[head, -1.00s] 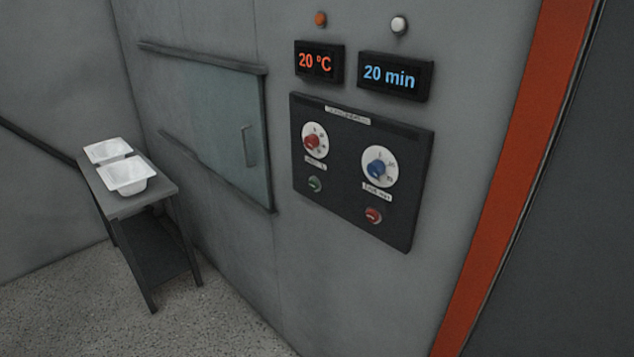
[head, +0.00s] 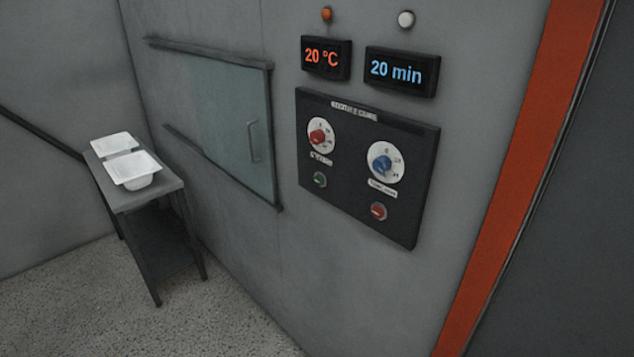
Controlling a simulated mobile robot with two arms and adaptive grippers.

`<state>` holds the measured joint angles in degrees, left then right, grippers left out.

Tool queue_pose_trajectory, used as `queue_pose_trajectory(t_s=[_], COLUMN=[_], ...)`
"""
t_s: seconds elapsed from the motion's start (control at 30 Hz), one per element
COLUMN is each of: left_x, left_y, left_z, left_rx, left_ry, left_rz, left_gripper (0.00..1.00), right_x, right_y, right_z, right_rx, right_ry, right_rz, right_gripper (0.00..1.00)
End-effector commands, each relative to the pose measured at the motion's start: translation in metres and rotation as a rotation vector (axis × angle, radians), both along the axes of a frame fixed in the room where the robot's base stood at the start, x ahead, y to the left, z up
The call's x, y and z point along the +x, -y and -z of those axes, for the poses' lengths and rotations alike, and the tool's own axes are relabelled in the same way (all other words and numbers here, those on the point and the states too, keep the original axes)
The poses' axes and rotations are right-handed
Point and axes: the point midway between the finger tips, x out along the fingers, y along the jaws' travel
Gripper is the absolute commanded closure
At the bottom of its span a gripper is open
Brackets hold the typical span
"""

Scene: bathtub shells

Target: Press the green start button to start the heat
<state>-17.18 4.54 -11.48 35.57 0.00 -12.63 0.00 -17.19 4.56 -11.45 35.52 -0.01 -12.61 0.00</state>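The green start button (head: 320,180) is a small round button at the lower left of a dark control panel (head: 345,215) on the grey wall. It sits below a red dial (head: 318,138). A blue dial (head: 383,163) is to the right, with a red button (head: 378,211) below it. Above the panel, one display (head: 326,58) reads 20 °C in orange and another (head: 401,71) reads 20 min in blue. Neither of my grippers is in view.
An orange lamp (head: 327,14) and a white lamp (head: 405,19) are above the displays. A glass sliding door (head: 225,125) with a handle is left of the panel. Two white tubs (head: 135,166) stand on a narrow grey table (head: 160,188). An orange upright strip (head: 510,170) is at right.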

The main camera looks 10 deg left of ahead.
Motion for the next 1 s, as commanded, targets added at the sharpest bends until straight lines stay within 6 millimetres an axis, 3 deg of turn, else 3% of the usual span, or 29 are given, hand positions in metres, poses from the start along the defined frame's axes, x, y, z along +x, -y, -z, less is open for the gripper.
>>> queue_pose_trajectory(t_s=[0.03,0.1,1.0], left_x=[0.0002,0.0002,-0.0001], left_y=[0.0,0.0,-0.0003], left_z=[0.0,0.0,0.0], left_rx=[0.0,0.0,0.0], left_ry=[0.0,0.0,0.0], left_rz=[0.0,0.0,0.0], left_gripper=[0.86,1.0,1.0], right_x=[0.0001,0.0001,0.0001], right_y=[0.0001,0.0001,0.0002], right_z=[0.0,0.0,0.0], right_rx=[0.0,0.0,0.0], right_ry=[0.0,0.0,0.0], right_rz=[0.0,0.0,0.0], right_gripper=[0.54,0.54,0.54])
